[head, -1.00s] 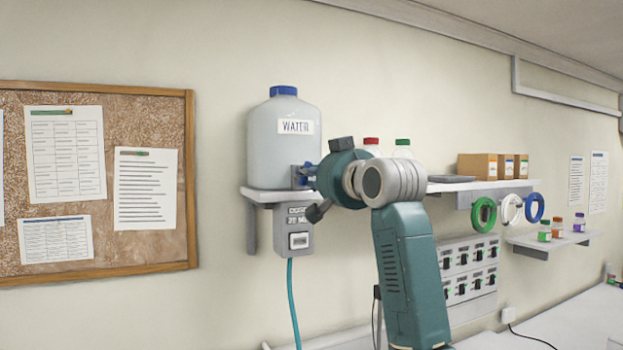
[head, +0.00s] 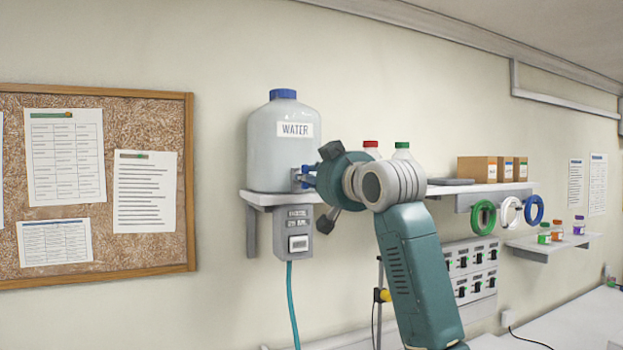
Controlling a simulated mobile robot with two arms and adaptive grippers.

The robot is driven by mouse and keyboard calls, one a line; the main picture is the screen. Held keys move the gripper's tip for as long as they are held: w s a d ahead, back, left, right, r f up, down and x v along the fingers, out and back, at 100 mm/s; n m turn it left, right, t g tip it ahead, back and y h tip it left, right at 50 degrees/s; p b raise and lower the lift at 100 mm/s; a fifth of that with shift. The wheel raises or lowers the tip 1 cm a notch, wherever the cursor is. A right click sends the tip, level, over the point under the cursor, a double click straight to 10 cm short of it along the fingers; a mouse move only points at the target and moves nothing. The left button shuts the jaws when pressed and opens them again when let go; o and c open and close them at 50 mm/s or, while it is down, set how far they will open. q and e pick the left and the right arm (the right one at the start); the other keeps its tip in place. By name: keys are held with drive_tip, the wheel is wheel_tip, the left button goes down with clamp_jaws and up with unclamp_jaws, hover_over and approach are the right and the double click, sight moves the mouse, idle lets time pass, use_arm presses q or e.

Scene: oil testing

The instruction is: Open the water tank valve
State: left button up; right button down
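The water tank (head: 283,150) is a grey-white jug with a blue cap and a "WATER" label, standing on a wall shelf. Its blue valve (head: 304,178) sticks out low on the tank's right side. My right arm comes up from the bottom right, and its gripper (head: 328,184) is at the valve, seen from behind. Two dark finger parts show spread above and below the wrist. The fingertips and part of the valve are hidden, so I cannot tell whether the gripper is closed on it. My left gripper is not in view.
A grey box (head: 298,233) with a teal hose (head: 293,305) hangs under the tank shelf. Bottles with red and green caps, brown boxes (head: 477,169) and cable rings stand or hang to the right. A corkboard (head: 100,265) is on the left wall.

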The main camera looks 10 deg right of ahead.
drive_tip(key=shift+f, duration=0.1)
drive_tip(key=c, duration=1.5)
unclamp_jaws()
drive_tip(key=shift+c, duration=0.2)
drive_tip(key=s+d, duration=0.2)
drive_tip(key=s, duration=0.9)
drive_tip(key=shift+s+d, duration=0.2)
drive_tip(key=shift+s, duration=0.2)
